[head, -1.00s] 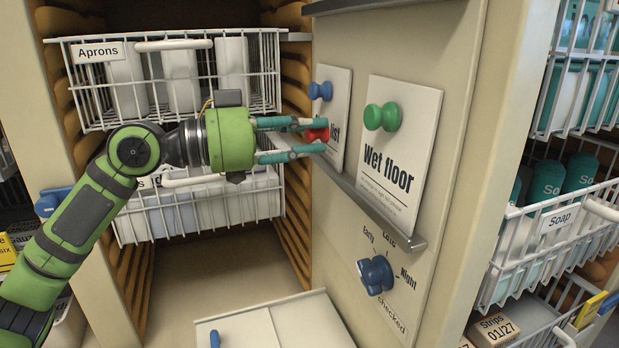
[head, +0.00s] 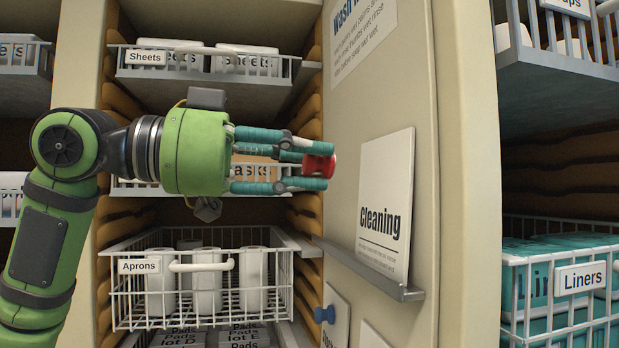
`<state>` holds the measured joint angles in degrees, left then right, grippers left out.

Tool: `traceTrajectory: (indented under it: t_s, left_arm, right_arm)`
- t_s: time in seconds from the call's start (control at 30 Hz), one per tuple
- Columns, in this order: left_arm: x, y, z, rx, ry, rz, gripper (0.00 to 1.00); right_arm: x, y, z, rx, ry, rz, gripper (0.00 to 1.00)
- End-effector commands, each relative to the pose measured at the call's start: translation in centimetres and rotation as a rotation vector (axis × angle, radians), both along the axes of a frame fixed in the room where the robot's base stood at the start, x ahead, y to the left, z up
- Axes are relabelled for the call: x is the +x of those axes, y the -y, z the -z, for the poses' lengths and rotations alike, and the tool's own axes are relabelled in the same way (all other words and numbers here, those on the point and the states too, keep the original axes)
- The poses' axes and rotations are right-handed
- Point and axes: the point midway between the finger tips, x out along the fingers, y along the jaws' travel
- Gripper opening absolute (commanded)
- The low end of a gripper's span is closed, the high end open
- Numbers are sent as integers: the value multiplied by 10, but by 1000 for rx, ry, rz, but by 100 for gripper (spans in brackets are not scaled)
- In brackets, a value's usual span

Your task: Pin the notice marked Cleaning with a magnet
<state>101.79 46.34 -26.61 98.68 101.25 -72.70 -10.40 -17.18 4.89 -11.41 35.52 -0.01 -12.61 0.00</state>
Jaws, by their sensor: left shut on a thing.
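The notice marked Cleaning (head: 385,195) is a white card leaning upright on a narrow grey ledge (head: 370,268) on the cream panel. No magnet shows on it. My left gripper (head: 312,164) is shut on a red magnet (head: 319,166), a round knob shape. It holds the magnet in the air to the left of the card, apart from it in the picture. My right gripper is not in view.
A lower notice with a blue magnet (head: 325,314) shows below the ledge. An Aprons basket (head: 120,298) sticks out below my left gripper. A Sheets basket (head: 132,62) is above. A Liners basket (head: 510,290) stands at the right. A printed sheet (head: 362,30) is above the Cleaning notice.

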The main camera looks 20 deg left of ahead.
Motion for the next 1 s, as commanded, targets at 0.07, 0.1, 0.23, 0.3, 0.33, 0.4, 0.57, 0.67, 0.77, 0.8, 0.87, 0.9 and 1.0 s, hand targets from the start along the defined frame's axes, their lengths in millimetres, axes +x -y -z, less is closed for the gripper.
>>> traceTrajectory:
  t_s: [0.07, 0.1, 0.23, 0.3, 0.33, 0.4, 0.57, 0.67, 0.77, 0.8, 0.87, 0.9, 1.0]
  left_arm:
    - [2, 3, 1, 0, 0, 1, 3]
    - [3, 4, 1, 0, 0, 1, 3]
    - [7, 11, 1, 0, 0, 1, 3]
    - [10, 15, 2, 0, 0, 1, 3]
    - [11, 17, 2, 0, 0, 1, 3]
    - [14, 21, 2, 0, 0, 1, 3]
    - [21, 31, 3, 0, 0, 1, 3]
    - [24, 36, 4, 0, 0, 1, 3]
    - [26, 37, 4, -1, 0, 0, 3]
    - [26, 38, 4, -1, 0, 0, 3]
    - [26, 38, 4, -1, 0, 0, 3]
    - [26, 38, 4, -1, 0, 0, 3]
    - [26, 38, 4, -1, 0, 0, 3]
  right_arm:
    - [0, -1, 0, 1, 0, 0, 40]
    - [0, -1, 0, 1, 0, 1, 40]
    - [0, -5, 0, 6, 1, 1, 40]
    - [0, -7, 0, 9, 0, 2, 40]
    - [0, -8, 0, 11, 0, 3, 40]
    - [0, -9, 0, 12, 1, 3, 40]
    - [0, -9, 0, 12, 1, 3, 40]
    - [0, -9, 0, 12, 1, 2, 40]
    - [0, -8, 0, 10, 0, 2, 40]
    - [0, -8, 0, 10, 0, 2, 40]
    - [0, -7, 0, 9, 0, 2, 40]
    - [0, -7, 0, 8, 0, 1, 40]
    - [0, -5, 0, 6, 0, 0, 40]
